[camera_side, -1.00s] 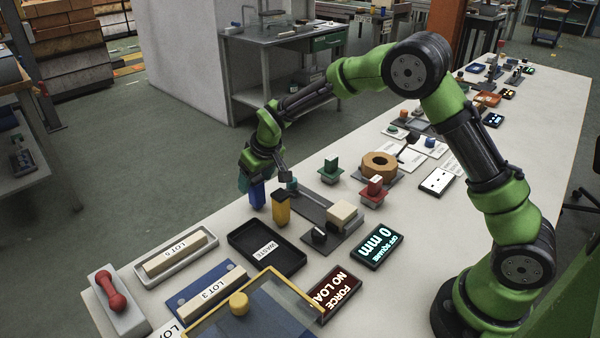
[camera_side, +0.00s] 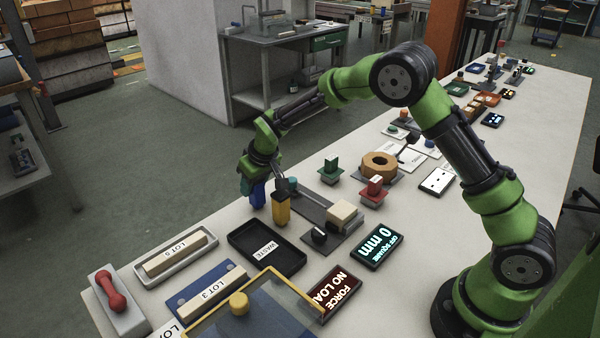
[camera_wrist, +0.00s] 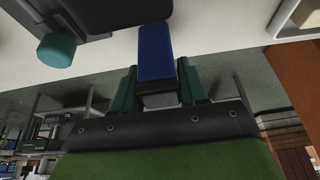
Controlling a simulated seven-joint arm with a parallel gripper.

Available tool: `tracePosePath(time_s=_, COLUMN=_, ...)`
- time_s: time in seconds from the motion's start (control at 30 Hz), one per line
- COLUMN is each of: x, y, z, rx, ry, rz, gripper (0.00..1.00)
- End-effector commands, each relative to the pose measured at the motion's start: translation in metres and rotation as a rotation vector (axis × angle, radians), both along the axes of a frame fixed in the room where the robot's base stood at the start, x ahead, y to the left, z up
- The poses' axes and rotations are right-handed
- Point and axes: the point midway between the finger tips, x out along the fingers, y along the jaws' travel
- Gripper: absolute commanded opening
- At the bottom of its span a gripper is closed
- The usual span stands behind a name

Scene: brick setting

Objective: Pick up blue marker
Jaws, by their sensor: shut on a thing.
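The blue marker (camera_side: 258,195) is a blocky upright piece near the table's far-left edge, just left of the yellow marker (camera_side: 281,211). My gripper (camera_side: 253,183) is shut on it from above, with a teal finger showing at its left side in the side view. In the wrist view, the blue marker (camera_wrist: 156,52) sits between the two teal fingers of my gripper (camera_wrist: 158,84). Its lower end is at or very near the table top; I cannot tell whether it touches.
The black WASTE tray (camera_side: 266,247) lies in front of the markers. A dark fixture with a cream block (camera_side: 345,214) is to the right. A teal knob (camera_wrist: 57,50) shows close by in the wrist view. Green (camera_side: 330,166) and red (camera_side: 375,188) pieces stand farther right.

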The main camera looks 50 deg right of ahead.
Motion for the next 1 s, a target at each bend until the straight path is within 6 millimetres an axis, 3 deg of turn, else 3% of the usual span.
tracePosePath(time_s=0.17, x=0.001, y=0.000, z=0.012, rx=0.000, ry=-0.004, rz=0.001, gripper=0.12)
tracePosePath(time_s=0.6, x=0.001, y=0.000, z=0.091, rx=0.000, ry=-0.004, rz=0.001, gripper=0.12)
tracePosePath(time_s=0.97, x=0.000, y=0.000, z=0.101, rx=0.000, ry=-0.001, rz=0.000, gripper=0.12)
tracePosePath(time_s=1.0, x=0.000, y=0.000, z=0.101, rx=0.000, ry=-0.001, rz=0.000, gripper=0.41)
